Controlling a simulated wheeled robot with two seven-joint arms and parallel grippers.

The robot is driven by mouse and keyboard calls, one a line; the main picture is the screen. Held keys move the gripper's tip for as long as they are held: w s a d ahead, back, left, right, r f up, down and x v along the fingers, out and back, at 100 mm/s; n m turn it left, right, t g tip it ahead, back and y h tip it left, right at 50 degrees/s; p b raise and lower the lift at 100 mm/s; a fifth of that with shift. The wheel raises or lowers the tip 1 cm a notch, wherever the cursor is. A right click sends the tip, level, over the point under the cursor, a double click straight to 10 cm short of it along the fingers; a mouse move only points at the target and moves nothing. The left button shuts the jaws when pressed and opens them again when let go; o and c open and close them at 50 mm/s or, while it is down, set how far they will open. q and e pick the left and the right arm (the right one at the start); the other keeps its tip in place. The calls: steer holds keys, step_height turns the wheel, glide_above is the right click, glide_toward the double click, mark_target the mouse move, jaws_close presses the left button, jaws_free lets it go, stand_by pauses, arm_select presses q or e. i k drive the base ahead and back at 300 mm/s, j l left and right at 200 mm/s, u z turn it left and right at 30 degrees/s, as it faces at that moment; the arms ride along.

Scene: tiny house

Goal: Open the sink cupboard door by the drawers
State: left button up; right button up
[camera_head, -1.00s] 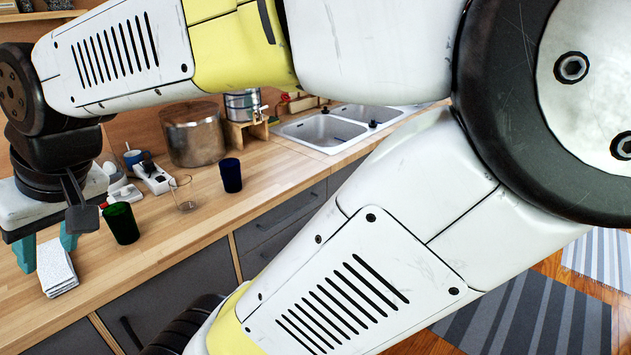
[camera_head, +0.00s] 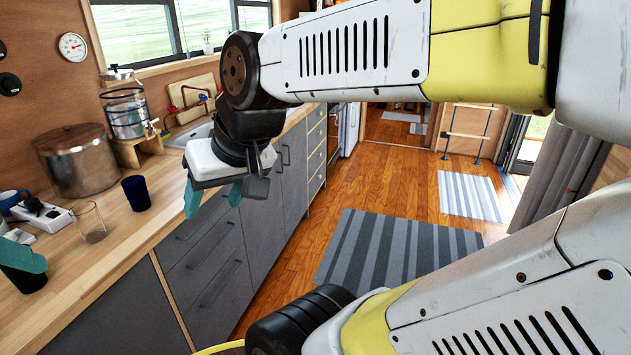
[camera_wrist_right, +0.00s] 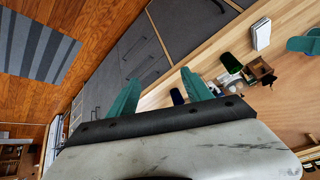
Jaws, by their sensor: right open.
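The grey sink cupboard doors (camera_head: 262,205) are closed below the sink (camera_head: 190,134). Their two upright handles (camera_head: 286,154) sit close together near the top. Wide grey drawers (camera_head: 212,270) are on the near side, and a narrow wood-framed drawer stack (camera_head: 316,145) is on the far side. My right gripper (camera_head: 215,200) is open and empty, above and in front of the wide drawers, partly covering the nearer door's upper area. In the right wrist view its teal fingers (camera_wrist_right: 160,92) are spread, with cupboard fronts (camera_wrist_right: 100,90) beyond.
The wooden counter (camera_head: 130,225) holds a dark blue cup (camera_head: 136,193), a clear glass (camera_head: 90,222), a metal pot (camera_head: 78,165) and a drink dispenser (camera_head: 125,112). The wooden floor (camera_head: 375,175) is open beyond a striped rug (camera_head: 395,250).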

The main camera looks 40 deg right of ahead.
mark_target(293, 145)
steer(key=z, duration=1.15)
steer(key=i+l, duration=0.15)
steer(key=i, duration=0.4)
steer(key=i+l, duration=0.1)
steer(key=i, duration=0.5)
steer(key=i+l, duration=0.15)
steer(key=i, duration=0.4)
steer(key=i+l, duration=0.15)
steer(key=i, duration=0.45)
steer(key=i+l, duration=0.15)
steer(key=i, duration=0.4)
